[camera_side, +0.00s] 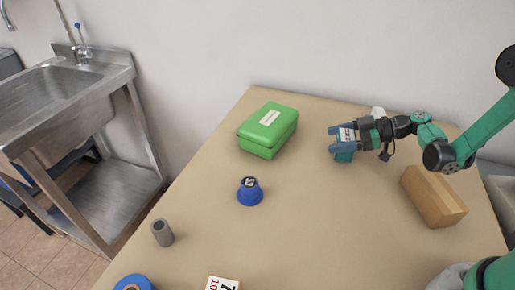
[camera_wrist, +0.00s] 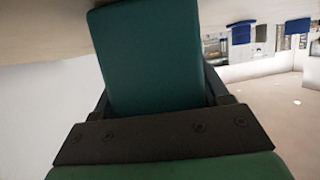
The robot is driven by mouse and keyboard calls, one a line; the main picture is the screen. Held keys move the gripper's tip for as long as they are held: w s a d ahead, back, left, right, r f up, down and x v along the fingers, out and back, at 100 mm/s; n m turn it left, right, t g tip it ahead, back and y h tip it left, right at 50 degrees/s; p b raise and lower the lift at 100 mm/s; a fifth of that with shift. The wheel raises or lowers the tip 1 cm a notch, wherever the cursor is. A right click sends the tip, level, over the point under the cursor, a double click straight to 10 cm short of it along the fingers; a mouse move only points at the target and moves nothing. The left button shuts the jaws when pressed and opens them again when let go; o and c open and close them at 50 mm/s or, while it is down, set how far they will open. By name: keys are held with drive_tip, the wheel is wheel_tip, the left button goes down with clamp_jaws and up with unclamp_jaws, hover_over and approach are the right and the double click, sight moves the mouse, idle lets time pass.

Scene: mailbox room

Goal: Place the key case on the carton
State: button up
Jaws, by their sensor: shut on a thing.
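My gripper (camera_side: 335,140) is at the right back of the table, with its fingers pointing left in the side view. It is shut on a teal block-like thing, which I take to be the key case (camera_side: 343,156). A pale top with dark marks shows between the fingers. In the wrist view the key case (camera_wrist: 155,60) is a plain teal face beyond the dark gripper body. Whether it touches the table is hard to tell. The brown carton (camera_side: 433,197) lies on the table to the right of and nearer than the gripper, with its top bare.
A green labelled box (camera_side: 268,130) stands left of the gripper. A blue cup-like thing (camera_side: 250,191), a grey cylinder (camera_side: 162,232), a blue ring (camera_side: 134,283) and a numbered card (camera_side: 222,284) lie nearer. A white thing (camera_side: 378,112) is behind my wrist.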

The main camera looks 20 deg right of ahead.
drive_tip(key=shift+f, duration=0.1)
drive_tip(key=o, duration=1.5)
drive_tip(key=shift+v, duration=2.75)
